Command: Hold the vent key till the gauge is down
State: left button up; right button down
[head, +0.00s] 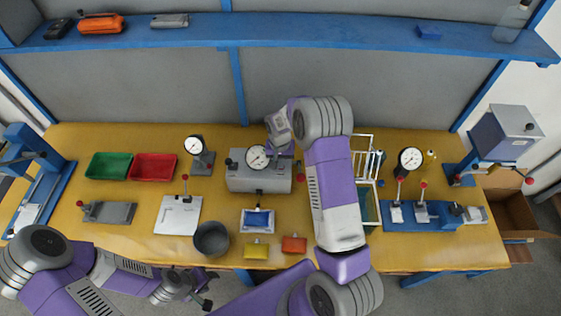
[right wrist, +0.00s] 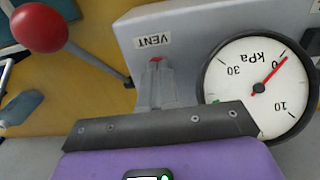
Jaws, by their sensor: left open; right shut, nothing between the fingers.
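The grey vent box (head: 258,184) stands mid-table with a round white gauge (head: 257,157) on it. In the right wrist view the gauge (right wrist: 262,85) is upside down, its red needle lying close by the 0 mark. The red vent key (right wrist: 155,59) shows beside the VENT label, mostly hidden by my fingertips. My right gripper (right wrist: 155,70) is shut with nothing between its fingers, its tips at the key; whether they press it I cannot tell. It also shows above the box in the head view (head: 284,152). My left gripper (head: 205,300) is open and empty near the front edge.
A red-balled lever (right wrist: 40,27) rises beside the box. A second gauge on a stand (head: 194,146), a grey bin (head: 211,238), a blue-filled tray (head: 257,220) and a white wire rack (head: 364,160) surround it. Green (head: 109,166) and red (head: 153,167) trays lie left.

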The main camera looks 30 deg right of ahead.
jog(key=shift+s+f, duration=0.4)
dwell(0.3)
jog(key=r+p, duration=0.2)
jog(key=r, duration=0.1)
jog(key=r+p, duration=0.1)
jog(key=r, duration=0.1)
jog(key=shift+w, duration=0.35)
notch_tip(320, 180, up, 10)
jog(key=shift+w+a+b, duration=0.15)
jog(key=shift+b, duration=0.25)
jog(key=shift+f, duration=0.15)
